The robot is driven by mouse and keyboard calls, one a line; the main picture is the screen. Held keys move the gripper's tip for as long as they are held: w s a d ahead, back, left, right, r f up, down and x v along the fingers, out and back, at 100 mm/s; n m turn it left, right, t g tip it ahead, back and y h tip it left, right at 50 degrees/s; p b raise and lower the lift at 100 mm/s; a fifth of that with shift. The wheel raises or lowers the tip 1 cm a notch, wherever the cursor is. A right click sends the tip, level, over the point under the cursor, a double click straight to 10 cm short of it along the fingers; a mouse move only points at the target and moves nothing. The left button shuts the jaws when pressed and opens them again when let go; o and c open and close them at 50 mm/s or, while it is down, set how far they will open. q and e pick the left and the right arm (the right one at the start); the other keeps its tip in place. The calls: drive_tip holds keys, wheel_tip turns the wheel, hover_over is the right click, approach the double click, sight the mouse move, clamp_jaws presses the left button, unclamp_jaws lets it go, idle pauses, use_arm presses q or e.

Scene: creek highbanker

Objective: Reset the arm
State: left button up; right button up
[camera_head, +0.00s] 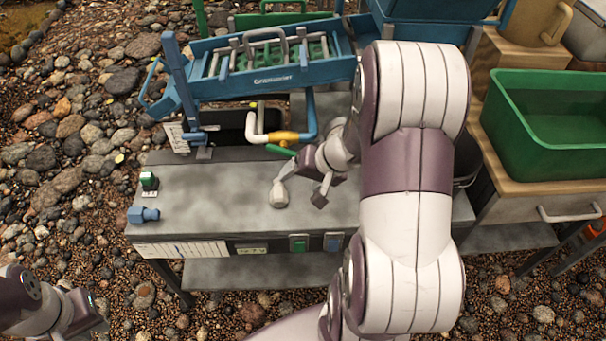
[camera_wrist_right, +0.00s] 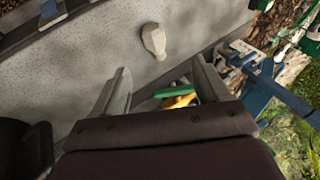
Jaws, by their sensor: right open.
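My right arm reaches over the grey workbench (camera_head: 225,205) from the lower right in the head view. My right gripper (camera_head: 311,178) is open and empty above the right part of the bench top. Its two spread fingers show in the right wrist view (camera_wrist_right: 160,82), with nothing held between them. A small pale grey knob-like object (camera_head: 280,192) is on the bench beside this gripper, apart from it in the wrist view (camera_wrist_right: 153,40). My left gripper (camera_head: 92,308) is at the lower left, over the gravel and clear of the bench; its finger opening is unclear.
A blue sluice frame (camera_head: 275,76) stands behind the bench, with a white pipe and yellow valve (camera_head: 284,136) below it. A blue fitting (camera_head: 143,215) and a green-topped part (camera_head: 149,181) sit at the bench's left. A green tub (camera_head: 548,143) stands at right.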

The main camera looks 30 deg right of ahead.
idle(0.4)
drive_tip(key=s+a+r+n+g+h, duration=0.35)
drive_tip(key=s+a+n, duration=0.45)
drive_tip(key=a, duration=0.3)
drive_tip(key=w+p+v, duration=0.2)
drive_tip(key=p+v, duration=0.7)
drive_tip(key=p, duration=0.1)
drive_tip(key=w+d+p+v, duration=0.1)
drive_tip(key=p+v, duration=0.8)
drive_tip(key=p, duration=0.1)
drive_tip(key=shift+w+r+g+y, duration=0.35)
drive_tip(key=shift+w+r+g, duration=0.1)
drive_tip(key=shift+w+r, duration=0.2)
drive_tip(key=shift+r, duration=0.1)
